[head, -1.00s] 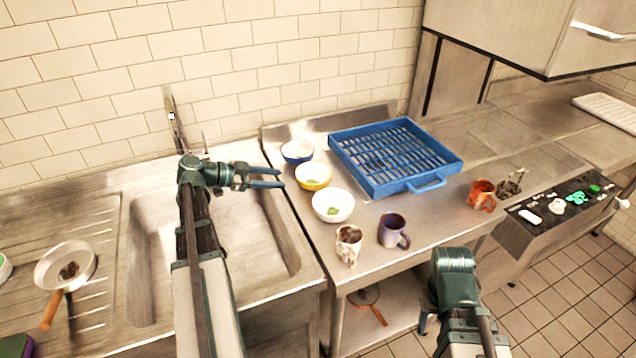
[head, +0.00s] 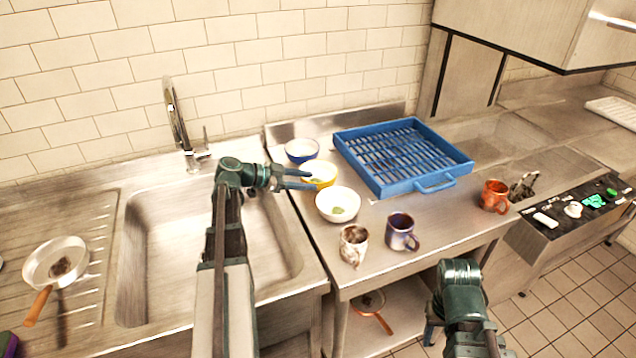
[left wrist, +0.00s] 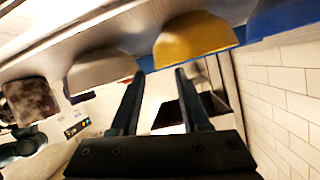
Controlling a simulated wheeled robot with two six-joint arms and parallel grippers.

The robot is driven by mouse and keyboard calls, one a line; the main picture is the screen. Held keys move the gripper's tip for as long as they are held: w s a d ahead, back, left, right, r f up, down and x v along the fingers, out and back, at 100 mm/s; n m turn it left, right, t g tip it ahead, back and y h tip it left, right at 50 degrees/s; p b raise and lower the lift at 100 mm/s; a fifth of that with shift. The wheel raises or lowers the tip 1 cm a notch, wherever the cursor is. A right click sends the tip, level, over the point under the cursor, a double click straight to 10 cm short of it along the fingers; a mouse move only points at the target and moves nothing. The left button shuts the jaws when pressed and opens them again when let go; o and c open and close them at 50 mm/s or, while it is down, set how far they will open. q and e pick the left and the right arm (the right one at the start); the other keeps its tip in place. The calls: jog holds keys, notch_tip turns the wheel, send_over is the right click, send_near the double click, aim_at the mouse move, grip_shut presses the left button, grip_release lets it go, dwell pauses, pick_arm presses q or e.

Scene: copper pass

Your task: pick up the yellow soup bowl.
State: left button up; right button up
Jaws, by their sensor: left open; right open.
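The yellow soup bowl (head: 328,181) stands upright on the steel counter, between a blue bowl (head: 302,147) and a white bowl (head: 338,206). Something small and green lies in it. My left gripper (head: 311,180) is open and empty at its left side, and its fingertips overlap the bowl's near left rim in the head view. In the left wrist view, the yellow bowl (left wrist: 193,42) is just beyond the spread fingers (left wrist: 160,74), slightly right of their middle. I cannot tell whether they touch. My right wrist (head: 461,290) is low at the counter's front; its fingers are hidden.
A blue rack (head: 402,187) stands right of the bowls. A speckled mug (head: 353,243), a dark purple mug (head: 401,231) and an orange mug (head: 494,196) are on the counter. The sink (head: 150,245) is left, with a tap (head: 180,125) behind it.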

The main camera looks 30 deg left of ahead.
aim_at(321, 184)
pick_arm(q)
jog(key=shift+f+b+x, duration=0.2)
jog(key=shift+b+x, duration=0.45)
jog(key=shift+x, duration=0.5)
jog(key=shift+f+b+x, duration=0.15)
jog(key=shift+b+x, duration=0.45)
jog(key=shift+x, duration=0.6)
jog(key=shift+w+d+f, duration=0.1)
jog(key=shift+w+d, duration=0.05)
jog(key=shift+d, duration=0.05)
jog(key=shift+c, duration=0.3)
grip_shut()
